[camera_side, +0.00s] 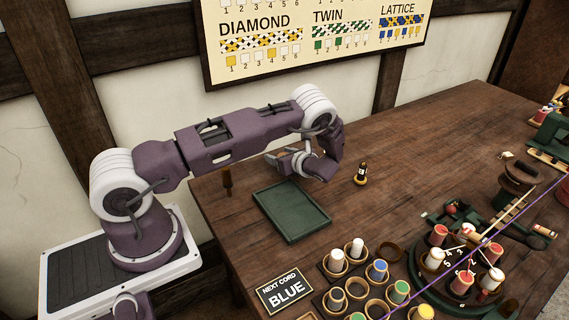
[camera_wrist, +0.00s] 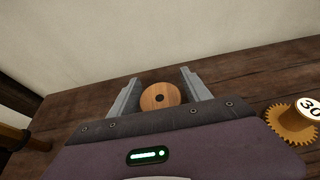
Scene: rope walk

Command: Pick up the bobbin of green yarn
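An empty green tray (camera_side: 291,212) lies on the table. A sign (camera_side: 285,291) reads NEXT CORD BLUE. The braiding machine (camera_side: 459,270) with bobbins and stretched cord fills the right.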

